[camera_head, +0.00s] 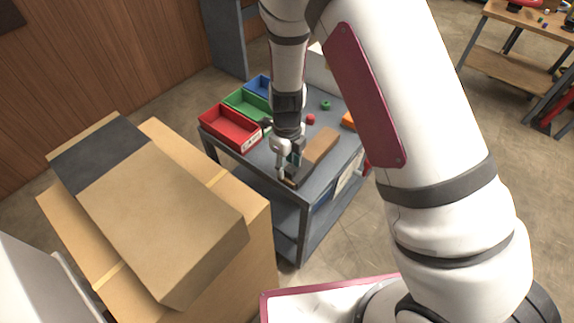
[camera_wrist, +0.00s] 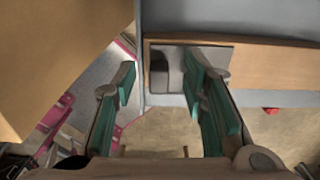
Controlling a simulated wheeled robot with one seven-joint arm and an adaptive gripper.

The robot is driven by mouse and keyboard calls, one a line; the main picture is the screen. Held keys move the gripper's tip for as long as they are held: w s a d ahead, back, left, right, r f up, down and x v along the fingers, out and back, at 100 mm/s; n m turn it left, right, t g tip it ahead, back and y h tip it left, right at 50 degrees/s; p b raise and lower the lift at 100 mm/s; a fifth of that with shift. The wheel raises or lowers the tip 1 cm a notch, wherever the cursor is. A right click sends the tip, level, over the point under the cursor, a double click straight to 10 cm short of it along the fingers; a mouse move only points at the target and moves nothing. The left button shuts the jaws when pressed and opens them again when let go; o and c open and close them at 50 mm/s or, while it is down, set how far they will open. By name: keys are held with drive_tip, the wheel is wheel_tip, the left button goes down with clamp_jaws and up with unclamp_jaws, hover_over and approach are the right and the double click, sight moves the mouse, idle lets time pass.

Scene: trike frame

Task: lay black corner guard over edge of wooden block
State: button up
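The wooden block (camera_head: 322,145) lies along the right side of the grey table top, its near end by the table's front corner. In the wrist view the block (camera_wrist: 275,68) runs from the middle to the right edge. The black corner guard (camera_wrist: 172,54) shows as a dark grey piece against the block's left end; it appears to lie on the block, but how it fits the edge is unclear. My gripper (camera_wrist: 165,72) is open, with teal finger pads apart. The right finger overlaps the guard in the view; contact cannot be told. In the head view, my gripper (camera_head: 288,165) is low over the block's near end.
Red (camera_head: 230,128), green (camera_head: 246,103) and blue (camera_head: 259,85) bins stand along the table's left side. Small red (camera_head: 311,119) and green (camera_head: 326,105) parts lie behind the block. Stacked cardboard boxes (camera_head: 160,215) stand left of the table. Another workbench (camera_head: 530,25) is far right.

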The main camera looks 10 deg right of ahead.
wheel_tip(320, 180, up, 11)
idle(0.4)
idle(0.4)
drive_tip(key=s+d+r+n+t+y, duration=0.1)
drive_tip(key=s+d+r+n, duration=0.25)
drive_tip(key=r+n, duration=0.4)
drive_tip(key=s+d+r+n+t+y, duration=0.1)
drive_tip(key=s+d+r+n, duration=0.3)
drive_tip(key=r, duration=0.6)
drive_tip(key=s+d+r+n+t+h, duration=0.1)
drive_tip(key=s+d+r+n, duration=0.2)
drive_tip(key=s+n, duration=0.4)
drive_tip(key=s+d+r+n+t+h, duration=0.1)
drive_tip(key=s+d+r+n+t, duration=0.1)
drive_tip(key=s+r+n, duration=0.3)
drive_tip(key=s+d+n, duration=0.1)
drive_tip(key=n, duration=0.2)
drive_tip(key=shift+s+r+t, duration=0.25)
drive_tip(key=shift+s+t, duration=0.05)
drive_tip(key=shift+s, duration=0.1)
